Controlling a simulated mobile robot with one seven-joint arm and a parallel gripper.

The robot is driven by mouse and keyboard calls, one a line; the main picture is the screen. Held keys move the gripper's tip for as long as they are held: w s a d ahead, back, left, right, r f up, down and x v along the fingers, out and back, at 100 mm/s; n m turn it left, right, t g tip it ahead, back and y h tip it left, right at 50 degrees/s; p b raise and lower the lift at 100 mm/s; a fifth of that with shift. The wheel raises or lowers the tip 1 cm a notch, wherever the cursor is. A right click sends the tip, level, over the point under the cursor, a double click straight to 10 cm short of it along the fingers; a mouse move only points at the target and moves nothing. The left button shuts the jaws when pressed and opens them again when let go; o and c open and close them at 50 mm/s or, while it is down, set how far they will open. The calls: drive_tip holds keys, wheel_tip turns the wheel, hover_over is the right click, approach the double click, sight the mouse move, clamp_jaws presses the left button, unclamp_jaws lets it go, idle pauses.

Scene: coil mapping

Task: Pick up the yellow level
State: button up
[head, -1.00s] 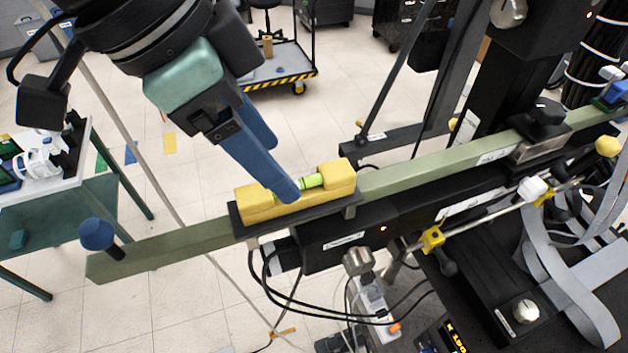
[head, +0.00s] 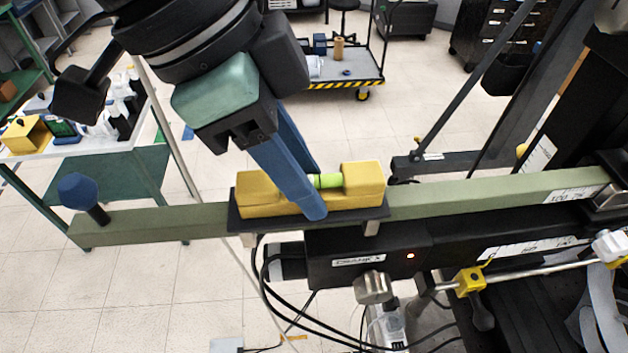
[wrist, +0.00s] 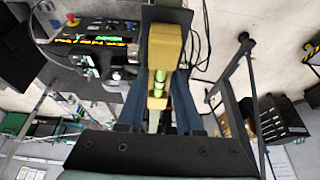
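The yellow level (head: 258,194) lies on a dark tray (head: 236,222) on top of the long green beam (head: 470,196). It is a yellow block with a bright green vial (head: 328,181) in a lower middle section. My gripper (head: 313,195) points down at this middle, with one blue finger in front of the level and the other behind. The wrist view shows the level (wrist: 165,45) running away between the two spread fingers of my gripper (wrist: 163,80). The fingers look open around it; the near finger hides part of its middle.
A blue knob (head: 78,190) stands on the beam's left end. A black unit (head: 345,256) with cables hangs below the beam. A green table (head: 100,180) is at the left and a cart (head: 350,90) behind. Dark posts rise at the right.

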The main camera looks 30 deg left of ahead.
drive_tip(key=shift+s+a, duration=0.15)
clamp_jaws()
